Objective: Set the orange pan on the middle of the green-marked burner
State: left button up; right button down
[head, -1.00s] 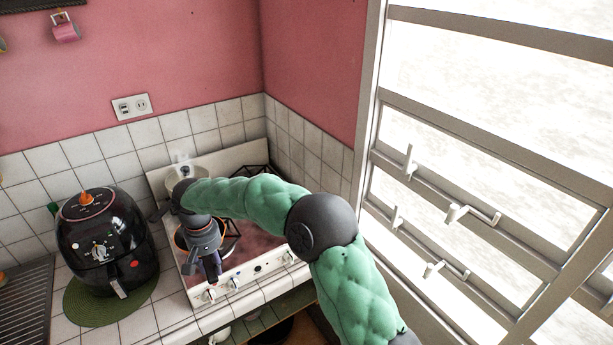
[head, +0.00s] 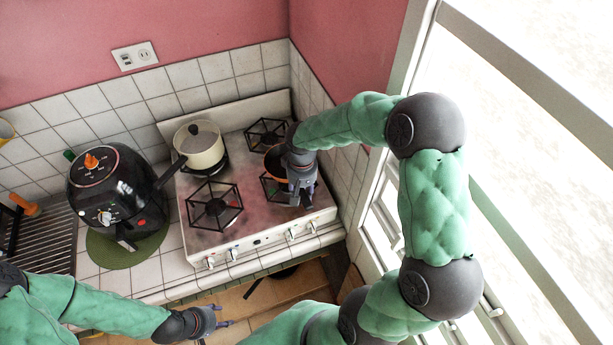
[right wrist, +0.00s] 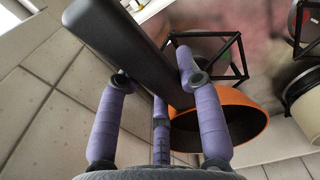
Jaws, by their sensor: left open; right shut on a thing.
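The orange pan (head: 272,163) is over the right side of the stove (head: 190,232), mostly hidden behind my right gripper. Its orange bowl (right wrist: 245,112) and black handle (right wrist: 128,45) show in the right wrist view. My right gripper (head: 302,192) is shut on that handle, with purple fingers (right wrist: 158,85) on either side of it. The pan is by the front right burner (head: 270,187), which is partly covered; I cannot tell the gap between them. My left gripper (head: 222,323) is open and empty in front of the counter.
A cream lidded pot (head: 199,150) stands on the rear left burner, its dark handle pointing left. The front left burner (head: 215,208) and rear right burner (head: 267,134) are bare. A black air fryer (head: 118,200) stands left of the stove. A tiled wall and window close off the right.

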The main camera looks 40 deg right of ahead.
jog(key=shift+a+f+b, duration=0.15)
jog(key=shift+f+b, duration=0.2)
jog(key=shift+f, duration=0.15)
jog(key=shift+f+b, duration=1.75)
jog(key=shift+f, duration=0.7)
jog(key=shift+r, duration=0.1)
jog(key=shift+f+b, duration=0.45)
jog(key=shift+b, duration=0.15)
jog(key=c, duration=0.8)
grip_release()
jog(key=shift+c, duration=0.2)
jog(key=shift+o, duration=0.5)
jog(key=shift+s, duration=0.1)
